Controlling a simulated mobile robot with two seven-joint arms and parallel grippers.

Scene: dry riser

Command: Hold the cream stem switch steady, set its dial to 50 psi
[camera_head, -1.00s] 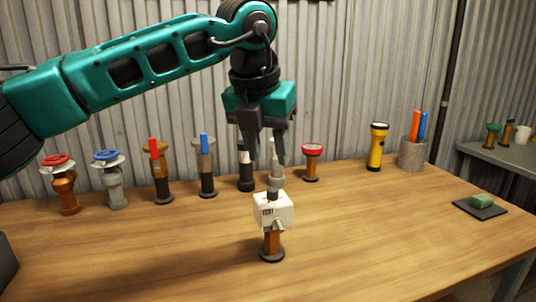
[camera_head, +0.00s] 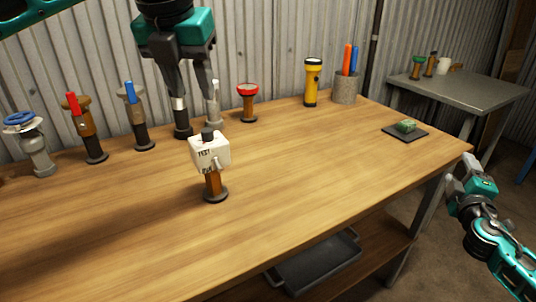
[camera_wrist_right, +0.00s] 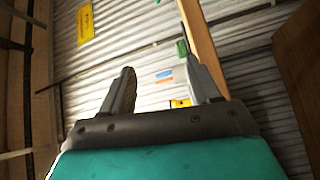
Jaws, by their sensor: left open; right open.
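The cream stem switch (camera_head: 209,152) is a boxy cream head with a dark knob on top and a small lever at its side. It stands upright on a brown stem with a dark round base on the wooden bench. The dial marking is too small to read. My left gripper (camera_head: 196,97) is open and empty, pointing down above and behind the switch, apart from it. My right gripper (camera_head: 463,174) is open off the bench's right end, far from the switch. Its two spread fingers also show in the right wrist view (camera_wrist_right: 163,85), with nothing between them.
Along the back of the workbench (camera_head: 290,160) stand several valves, including a red-topped one (camera_head: 248,101), a yellow flashlight (camera_head: 312,82) and a grey pen cup (camera_head: 345,88). A green block (camera_head: 406,126) lies on a dark pad. The bench around the switch is clear.

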